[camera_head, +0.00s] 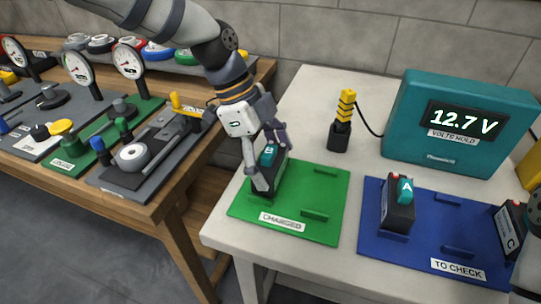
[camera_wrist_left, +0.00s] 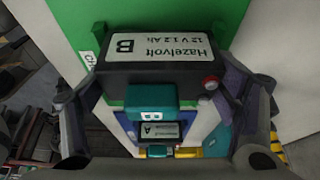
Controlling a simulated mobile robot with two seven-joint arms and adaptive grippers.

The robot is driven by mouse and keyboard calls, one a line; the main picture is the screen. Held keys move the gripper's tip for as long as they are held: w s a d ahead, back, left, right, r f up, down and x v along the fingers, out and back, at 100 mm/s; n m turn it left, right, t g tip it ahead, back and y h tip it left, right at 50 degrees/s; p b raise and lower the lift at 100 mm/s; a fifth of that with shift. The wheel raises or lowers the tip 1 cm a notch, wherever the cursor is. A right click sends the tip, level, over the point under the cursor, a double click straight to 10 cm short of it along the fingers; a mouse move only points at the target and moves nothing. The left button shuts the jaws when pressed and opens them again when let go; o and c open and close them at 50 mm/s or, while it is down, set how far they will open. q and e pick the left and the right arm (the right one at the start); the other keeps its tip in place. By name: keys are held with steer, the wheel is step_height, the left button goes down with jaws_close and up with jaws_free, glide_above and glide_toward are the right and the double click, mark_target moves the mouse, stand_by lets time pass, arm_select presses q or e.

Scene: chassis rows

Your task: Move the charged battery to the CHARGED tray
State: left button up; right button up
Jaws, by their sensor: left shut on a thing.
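Battery B (camera_head: 275,178), a dark block with a teal B tab on top, is upright at the left part of the green CHARGED tray (camera_head: 325,187). My left gripper (camera_head: 268,166) is shut on it from above, with one finger on each side. In the left wrist view, battery B (camera_wrist_left: 155,75) shows its label "Hazelvolt 12 V 1.2 Ah B" between the fingers. I cannot tell whether its base touches the tray. Battery A (camera_head: 398,212) stands on the blue TO CHECK tray (camera_head: 410,255). Battery C (camera_head: 509,232) is at that tray's right end. The teal meter (camera_head: 408,120) reads 12.7 V, VOLTS HOLD.
A yellow-and-black probe (camera_head: 345,115) stands in a dark holder behind the trays, its cable running to the meter. A wooden bench (camera_head: 165,210) with gauges and fixtures is at the left. The right part of the green tray is empty.

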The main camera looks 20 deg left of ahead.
arm_select(q)
steer(key=shift+f, duration=0.35)
steer(key=o, duration=1.9)
steer(key=v, duration=1.2)
